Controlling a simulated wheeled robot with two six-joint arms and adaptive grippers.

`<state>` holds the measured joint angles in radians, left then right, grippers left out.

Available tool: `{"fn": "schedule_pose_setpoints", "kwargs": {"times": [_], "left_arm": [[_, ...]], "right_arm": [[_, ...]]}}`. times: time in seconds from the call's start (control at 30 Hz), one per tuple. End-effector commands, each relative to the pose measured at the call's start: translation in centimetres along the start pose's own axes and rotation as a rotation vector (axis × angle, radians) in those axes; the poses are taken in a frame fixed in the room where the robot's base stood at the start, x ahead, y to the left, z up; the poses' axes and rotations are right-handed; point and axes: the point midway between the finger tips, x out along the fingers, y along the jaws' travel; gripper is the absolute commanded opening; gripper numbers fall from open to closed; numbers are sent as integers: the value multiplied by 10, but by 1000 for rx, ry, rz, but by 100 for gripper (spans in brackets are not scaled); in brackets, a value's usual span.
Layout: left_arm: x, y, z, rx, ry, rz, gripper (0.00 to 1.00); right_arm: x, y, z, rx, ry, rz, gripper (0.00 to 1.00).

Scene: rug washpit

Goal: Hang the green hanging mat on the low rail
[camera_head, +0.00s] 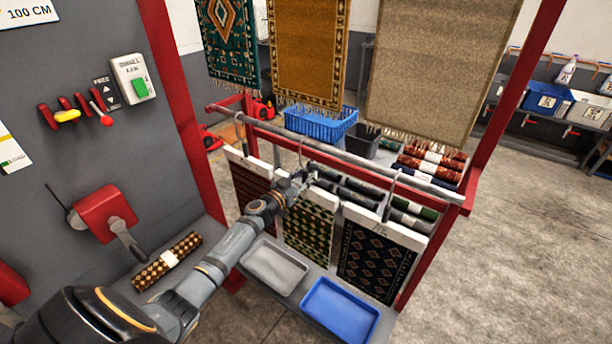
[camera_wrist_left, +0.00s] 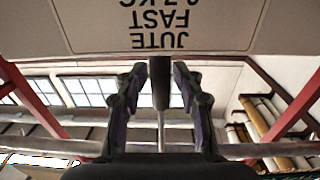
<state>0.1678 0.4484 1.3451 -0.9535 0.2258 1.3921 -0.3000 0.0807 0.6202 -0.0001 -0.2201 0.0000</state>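The green hanging mat (camera_head: 309,226), with a green and yellow pattern, hangs upright between two other mats. Its pale header board shows in the left wrist view (camera_wrist_left: 160,25) with upside-down print. Its hook reaches up to the grey low rail (camera_head: 345,157); I cannot tell whether the hook's weight rests on the rail. My left gripper (camera_head: 302,181) is at the top of this mat, just below the rail. In the left wrist view its fingers (camera_wrist_left: 160,80) close around the hook stem. The gripper hides part of the header board. My right gripper is not in view.
A dark red mat (camera_head: 250,188) hangs to the left and a dark diamond mat (camera_head: 375,262) to the right. Below are a grey tray (camera_head: 275,266) and a blue tray (camera_head: 340,311). Larger rugs (camera_head: 305,50) hang above. A blue basket (camera_head: 321,124) stands behind the rail.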

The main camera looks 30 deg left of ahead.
Motion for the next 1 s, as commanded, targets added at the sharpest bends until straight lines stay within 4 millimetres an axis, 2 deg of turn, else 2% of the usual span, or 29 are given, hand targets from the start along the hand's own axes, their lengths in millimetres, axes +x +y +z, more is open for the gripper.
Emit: {"fn": "schedule_pose_setpoints", "kwargs": {"times": [0.37, 0.67, 1.0], "left_arm": [[-5, -1, 3, 2, -4, -2, 43], [-53, 0, 2, 1, -6, 1, 43], [-73, 0, 1, 1, -1, 0, 43]], "right_arm": [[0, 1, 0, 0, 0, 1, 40], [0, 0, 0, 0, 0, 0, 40], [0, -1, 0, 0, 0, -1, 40]]}}
